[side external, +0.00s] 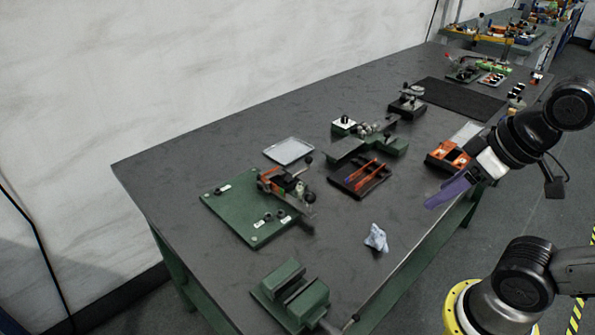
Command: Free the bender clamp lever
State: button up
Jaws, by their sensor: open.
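The bender (284,187) appears to be the orange and dark mechanism at the right side of a green base plate (237,214). A lever with a dark round knob (308,160) rises at its upper right; I take it to be the clamp lever, but it is too small to be sure. Whether anything blocks or holds the lever cannot be told. My gripper (432,203), with purple fingers, is high at the right, well apart from the bender. It is open, and nothing shows between its fingers.
A crumpled pale blue cloth (376,238) lies right of the bender. A green vise (290,296) stands at the near end. A dark tray (347,187) holds orange-handled tools. A flat grey tray (288,150), a green machine (385,143) and an orange bin (447,157) stand beyond.

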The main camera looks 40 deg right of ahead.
jog(key=shift+c, duration=1.2)
jog(key=shift+t, duration=0.6)
jog(key=w+r, duration=0.2)
jog(key=r, duration=0.1)
jog(key=w+r, duration=0.2)
jog(key=shift+r, duration=0.25)
grip_shut()
jog(key=w+d+r, duration=0.1)
jog(key=w+r, duration=0.2)
jog(key=w, duration=0.7)
jog(key=w+d+r, duration=0.1)
jog(key=w+r, duration=0.2)
jog(key=w, duration=0.7)
jog(key=w+d+f+g, duration=0.1)
jog(key=w+d+f, duration=0.1)
jog(key=w+f, duration=0.6)
jog(key=w+d+f+g, duration=0.2)
jog(key=w+d+f, duration=0.1)
jog(key=w+f, duration=0.6)
notch_tip(320, 180, down, 2)
jog(key=shift+d+f+m+g, duration=0.1)
jog(key=shift+d+m+g, duration=0.2)
